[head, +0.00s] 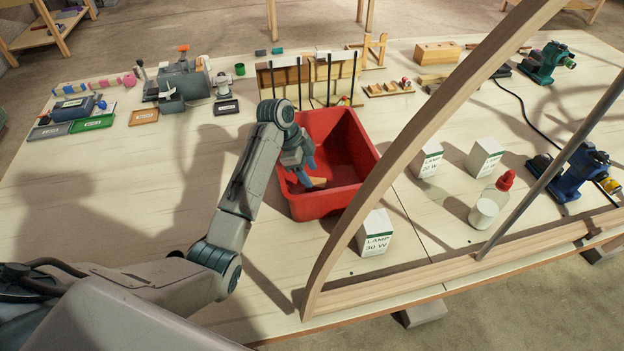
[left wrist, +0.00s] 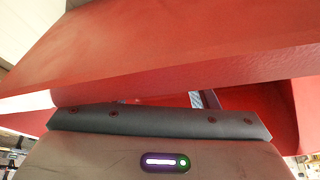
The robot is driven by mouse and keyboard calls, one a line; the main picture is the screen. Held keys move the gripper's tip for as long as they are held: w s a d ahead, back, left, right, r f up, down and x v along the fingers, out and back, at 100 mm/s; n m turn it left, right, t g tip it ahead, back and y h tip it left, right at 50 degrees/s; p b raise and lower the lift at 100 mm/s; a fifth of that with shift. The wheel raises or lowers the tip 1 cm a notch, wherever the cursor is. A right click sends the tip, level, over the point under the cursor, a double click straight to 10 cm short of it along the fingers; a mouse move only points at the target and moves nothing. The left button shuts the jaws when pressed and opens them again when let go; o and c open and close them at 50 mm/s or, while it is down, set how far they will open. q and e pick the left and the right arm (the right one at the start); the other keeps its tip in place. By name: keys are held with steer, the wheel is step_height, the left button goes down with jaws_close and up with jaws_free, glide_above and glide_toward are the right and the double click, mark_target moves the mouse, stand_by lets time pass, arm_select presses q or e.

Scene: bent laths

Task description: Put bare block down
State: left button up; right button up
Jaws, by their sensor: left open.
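My left gripper (head: 306,176) reaches down into the red bin (head: 368,145) at the middle of the table in the head view. It is open. A small bare wooden block (head: 318,183) lies low in the bin, right beside the blue-grey fingertips. I cannot tell whether a finger still touches it. In the left wrist view the red bin wall (left wrist: 160,50) fills the upper part, close in front of the gripper's grey edge. The block is not seen there. My right gripper is not in view.
A curved wooden lath frame (head: 400,165) arches over the table right of the bin. White lamp boxes (head: 376,236) and a red-capped bottle (head: 497,190) stand near it. A rack with clamps (head: 308,75) is behind the bin. The table's left front is clear.

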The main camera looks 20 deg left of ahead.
arm_select(q)
steer(key=p+v, duration=0.2)
steer(key=v, duration=0.7)
steer(key=shift+w, duration=0.1)
